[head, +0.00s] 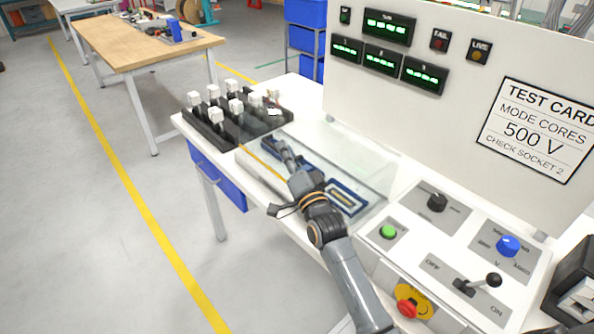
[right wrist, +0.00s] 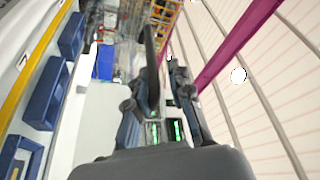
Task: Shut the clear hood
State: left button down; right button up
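The clear hood (head: 372,172) is see-through with pale edges, on the white bench over a bay with blue-framed sockets (head: 346,197). Its exact tilt is hard to make out through the glare and behind my arm. My right gripper (head: 283,146) reaches in from the lower right and overlaps the hood's left part; I cannot tell whether it touches. The blue sockets run along that view's left side. My left gripper is not in view.
A black rack with several white plugs (head: 215,115) stands left of the hood. A white panel (head: 440,110) with displays rises behind. A green button (head: 388,232), knobs, a lever (head: 490,281) and a red emergency stop (head: 407,308) are to the right. Open floor lies left.

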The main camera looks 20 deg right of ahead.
jog(key=v, duration=1)
jog(key=shift+s+d, duration=0.15)
jog(key=shift+s, duration=0.1)
jog(key=shift+r, duration=0.1)
